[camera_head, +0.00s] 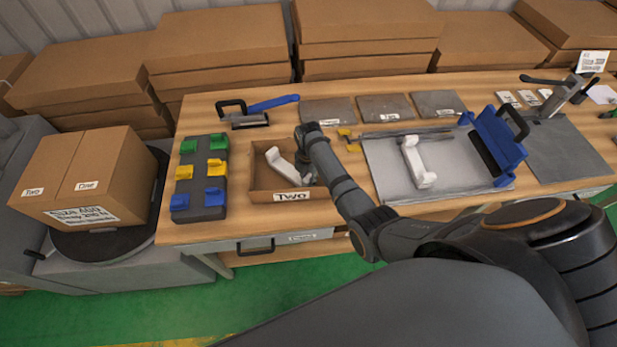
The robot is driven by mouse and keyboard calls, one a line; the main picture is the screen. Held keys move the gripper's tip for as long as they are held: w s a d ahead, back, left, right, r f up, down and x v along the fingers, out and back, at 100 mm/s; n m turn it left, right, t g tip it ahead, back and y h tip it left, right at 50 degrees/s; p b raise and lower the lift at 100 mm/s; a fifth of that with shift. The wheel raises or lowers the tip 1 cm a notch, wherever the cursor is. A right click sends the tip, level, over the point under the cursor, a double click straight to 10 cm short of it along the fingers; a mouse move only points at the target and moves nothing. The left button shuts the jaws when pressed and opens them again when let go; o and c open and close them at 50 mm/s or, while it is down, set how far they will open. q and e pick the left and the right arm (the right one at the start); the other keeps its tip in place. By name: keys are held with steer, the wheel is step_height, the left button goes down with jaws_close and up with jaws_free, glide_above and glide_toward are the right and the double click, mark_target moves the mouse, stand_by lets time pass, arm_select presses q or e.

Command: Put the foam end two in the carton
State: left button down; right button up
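A white foam end (281,164) lies tilted in a shallow cardboard tray (258,190) labelled "Two" on the wooden table. My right arm reaches over the tray's right side. My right gripper (308,176) is low at that side, beside the foam end, and mostly hidden behind my own arm. I cannot tell whether its fingers are open or touch the foam. The brown carton (88,170) stands on a dark round turntable at the left, with "Two" and "One" labels near its upper front edge. Its top looks covered by flaps. My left gripper is not in view.
A black holder (198,205) with green, yellow and blue pieces stands between carton and tray. Another white piece (416,160) lies on a grey plate (380,165) beside a blue tool (497,142). Stacked cardboard (217,45) lines the back.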

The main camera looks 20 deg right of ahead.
steer(key=shift+o, duration=1.7)
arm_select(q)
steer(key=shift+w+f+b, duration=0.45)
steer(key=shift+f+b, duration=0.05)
arm_select(e)
step_height(320, 180, up, 12)
steer(key=shift+r, duration=0.15)
